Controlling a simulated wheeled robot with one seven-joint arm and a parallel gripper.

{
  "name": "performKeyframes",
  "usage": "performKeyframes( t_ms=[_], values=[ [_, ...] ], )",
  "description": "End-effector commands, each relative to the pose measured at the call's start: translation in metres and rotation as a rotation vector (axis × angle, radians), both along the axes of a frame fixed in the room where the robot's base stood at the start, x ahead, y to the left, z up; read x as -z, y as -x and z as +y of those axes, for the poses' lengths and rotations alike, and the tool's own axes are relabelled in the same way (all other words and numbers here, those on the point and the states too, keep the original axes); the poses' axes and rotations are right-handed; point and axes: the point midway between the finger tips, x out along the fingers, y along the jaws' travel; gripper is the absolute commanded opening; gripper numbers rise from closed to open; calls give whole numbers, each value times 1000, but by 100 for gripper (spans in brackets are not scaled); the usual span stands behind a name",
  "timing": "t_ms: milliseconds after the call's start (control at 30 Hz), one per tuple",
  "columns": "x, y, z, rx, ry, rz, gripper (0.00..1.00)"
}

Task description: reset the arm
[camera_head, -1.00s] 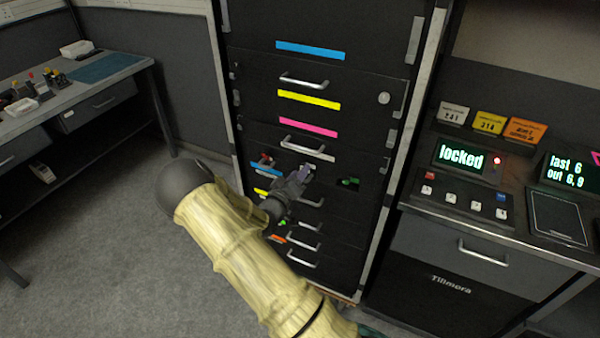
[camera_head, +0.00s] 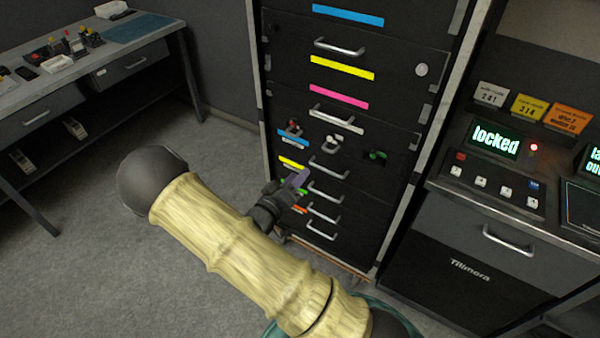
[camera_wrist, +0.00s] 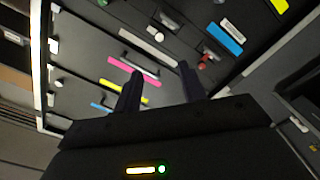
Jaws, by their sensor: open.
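My gripper (camera_head: 290,188) is in front of the lower drawers of the black cabinet (camera_head: 395,85) in the head view, at the end of my pale, bamboo-patterned arm. In the wrist view my gripper (camera_wrist: 158,82) shows two dark fingers standing apart with nothing between them. The cabinet's drawers and coloured strips lie beyond the fingertips. The head view does not show a clear gap between gripper and cabinet, so I cannot tell how far apart they are.
To the right is a console with a "locked" display (camera_head: 496,140), a red light and buttons. Grey carpet (camera_head: 110,240) is open between desk and cabinet.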

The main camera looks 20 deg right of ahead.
Motion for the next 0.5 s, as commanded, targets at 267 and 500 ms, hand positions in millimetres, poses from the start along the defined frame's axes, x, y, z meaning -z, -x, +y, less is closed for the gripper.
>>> performKeyframes(
  t_ms=[267,500],
  values=[
    [0,0,0,0,-1,-1,41],
    [1,-2,-2,-2,-29,6,41]
  ],
)
